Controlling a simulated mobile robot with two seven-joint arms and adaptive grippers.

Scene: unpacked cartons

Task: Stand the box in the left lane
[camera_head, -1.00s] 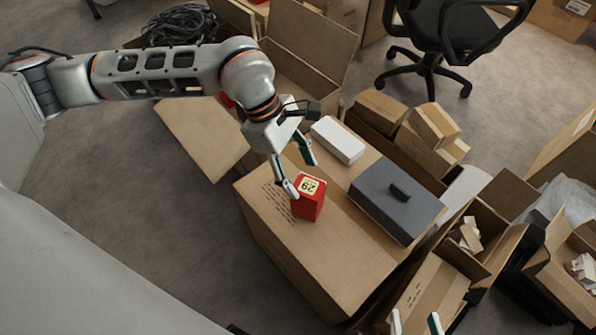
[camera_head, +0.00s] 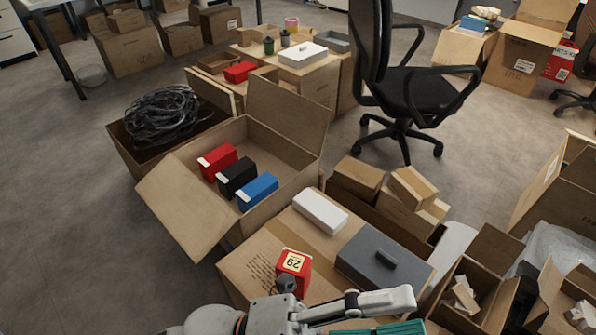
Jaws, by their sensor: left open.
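The red box (camera_head: 304,278) with a cream label reading 29 is on the closed carton (camera_head: 244,264), near its left front part. My left gripper (camera_head: 417,314) is low in the picture, open and empty, its fingers pointing right. Its wrist overlaps the lower part of the red box, so I cannot tell whether they touch. An open carton (camera_head: 182,222) behind and to the left holds a red box (camera_head: 219,160), a black box (camera_head: 238,178) and a blue box (camera_head: 259,192) in a row. No lane markings are clear. My right gripper is out of view.
A white box (camera_head: 320,210) and a grey case (camera_head: 384,262) take up the carton's back and right. Small cartons (camera_head: 358,178) and an office chair (camera_head: 410,95) stand beyond. A crate of black cables (camera_head: 118,139) is at the left.

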